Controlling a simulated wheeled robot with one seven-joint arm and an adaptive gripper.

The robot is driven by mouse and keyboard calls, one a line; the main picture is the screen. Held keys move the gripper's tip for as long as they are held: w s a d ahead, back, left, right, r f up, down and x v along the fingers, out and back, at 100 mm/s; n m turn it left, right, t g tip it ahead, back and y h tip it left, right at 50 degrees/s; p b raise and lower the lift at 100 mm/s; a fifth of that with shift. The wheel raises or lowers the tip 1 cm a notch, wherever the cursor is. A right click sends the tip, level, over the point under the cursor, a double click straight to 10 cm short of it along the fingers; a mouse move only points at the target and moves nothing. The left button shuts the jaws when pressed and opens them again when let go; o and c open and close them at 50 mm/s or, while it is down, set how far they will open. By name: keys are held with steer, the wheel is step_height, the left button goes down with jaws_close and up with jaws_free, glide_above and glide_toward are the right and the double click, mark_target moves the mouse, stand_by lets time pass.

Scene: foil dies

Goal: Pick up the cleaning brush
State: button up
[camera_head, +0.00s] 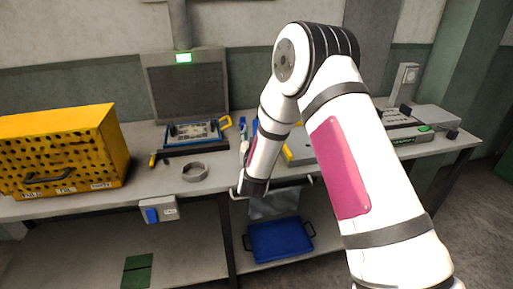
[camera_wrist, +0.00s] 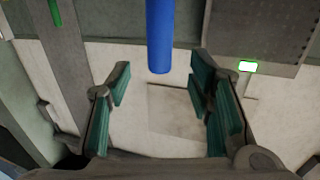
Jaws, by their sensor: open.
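In the wrist view, my gripper (camera_wrist: 161,82) is open, with green pads on its two spread fingers. A plain blue rod (camera_wrist: 160,35) comes down from the top edge, and its rounded end shows between the fingertips. It may be the brush's handle, but no bristles show. I cannot tell how far it is from the fingers; neither finger appears to touch it. In the head view, slim blue and white items (camera_head: 243,140) stand or lie on the bench beside my arm, partly hidden by it. I cannot tell which is the brush. My fingers are not clear there.
A grey bench (camera_head: 215,170) carries a yellow perforated cabinet (camera_head: 62,140) at left, a metal ring (camera_head: 194,172) and a framed blue board (camera_head: 193,133). A grey perforated panel (camera_head: 187,88) stands behind. A blue tray (camera_head: 280,240) lies below. Equipment (camera_head: 408,135) fills the right end.

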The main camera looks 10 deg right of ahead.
steer(key=x, duration=0.6)
steer(key=shift+f, duration=0.25)
steer(key=shift+w, duration=0.15)
jaws_close()
